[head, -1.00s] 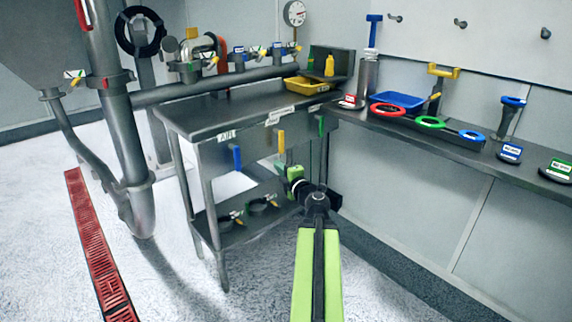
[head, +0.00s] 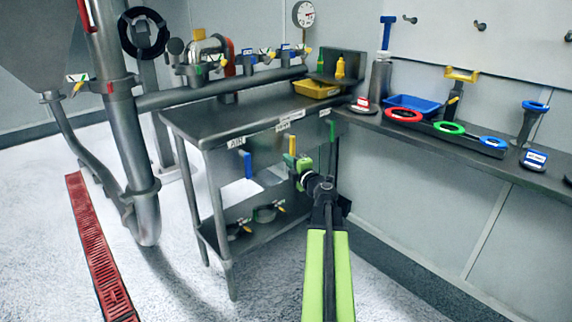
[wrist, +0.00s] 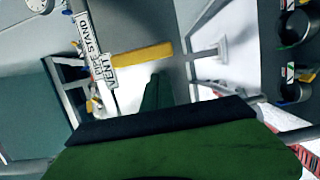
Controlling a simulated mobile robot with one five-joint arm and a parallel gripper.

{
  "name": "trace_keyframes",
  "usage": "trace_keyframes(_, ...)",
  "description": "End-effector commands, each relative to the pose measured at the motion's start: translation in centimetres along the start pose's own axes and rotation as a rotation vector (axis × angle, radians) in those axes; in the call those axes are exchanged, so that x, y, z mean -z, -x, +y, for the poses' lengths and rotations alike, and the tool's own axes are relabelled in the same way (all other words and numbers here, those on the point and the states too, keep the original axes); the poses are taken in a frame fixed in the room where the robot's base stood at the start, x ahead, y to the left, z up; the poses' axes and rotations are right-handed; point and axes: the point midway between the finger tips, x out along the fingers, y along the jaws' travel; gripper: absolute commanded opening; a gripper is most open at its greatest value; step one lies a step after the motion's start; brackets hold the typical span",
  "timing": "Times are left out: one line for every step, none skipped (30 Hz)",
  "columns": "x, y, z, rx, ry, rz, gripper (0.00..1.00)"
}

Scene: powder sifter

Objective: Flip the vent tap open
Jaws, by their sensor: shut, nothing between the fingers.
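The vent tap's yellow lever (head: 292,145) hangs straight down from the front of the metal bench, below the label reading VENT (head: 283,126). In the wrist view the yellow lever (wrist: 142,53) runs across the upper middle beside the VENT label (wrist: 108,66). My gripper (head: 301,167) is shut and empty, just below and to the right of the lever in the head view. I cannot tell whether it touches the lever. In the wrist view my gripper's green body fills the bottom and hides what lies there.
A blue lever (head: 248,165) hangs left of the yellow one, under the AIR label. A green lever (head: 332,130) hangs at its right. The bench's lower shelf (head: 215,238) holds clamp rings (head: 264,214). A wall shelf (head: 475,158) with tools stands to the right.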

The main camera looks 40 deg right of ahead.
Motion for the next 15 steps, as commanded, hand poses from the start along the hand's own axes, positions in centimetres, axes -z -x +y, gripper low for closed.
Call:
trace_keyframes(-0.6, -0.3, 0.0, 0.000, 0.000, 0.000, 0.00)
trace_keyframes(-0.9, -0.4, 0.0, 0.000, 0.000, 0.000, 0.00)
trace_keyframes(-1.2, -0.4, 0.0, 0.000, 0.000, 0.000, 0.00)
trace_keyframes(-1.4, -0.5, 0.0, 0.000, 0.000, 0.000, 0.00)
trace_keyframes(-1.5, -0.5, 0.0, 0.000, 0.000, 0.000, 0.00)
trace_keyframes(-1.6, -0.4, 0.0, 0.000, 0.000, 0.000, 0.00)
trace_keyframes(-1.7, -0.4, 0.0, 0.000, 0.000, -0.001, 0.00)
trace_keyframes(-1.8, -0.4, 0.0, 0.000, 0.000, -0.001, 0.00)
trace_keyframes(-1.8, -0.4, 0.0, 0.000, 0.000, -0.002, 0.00)
trace_keyframes(-1.8, -0.3, 0.0, 0.000, 0.000, -0.002, 0.00)
trace_keyframes(-1.9, -0.3, 0.0, 0.000, 0.000, -0.002, 0.00)
trace_keyframes(-1.9, -0.3, 0.0, 0.000, 0.000, -0.003, 0.00)
trace_keyframes(-1.9, -0.3, 0.0, 0.000, 0.000, -0.003, 0.00)
trace_keyframes(-1.9, -0.3, 0.0, 0.000, 0.000, -0.003, 0.00)
trace_keyframes(-2.7, -0.2, 0.0, 0.000, 0.000, -0.010, 0.00)
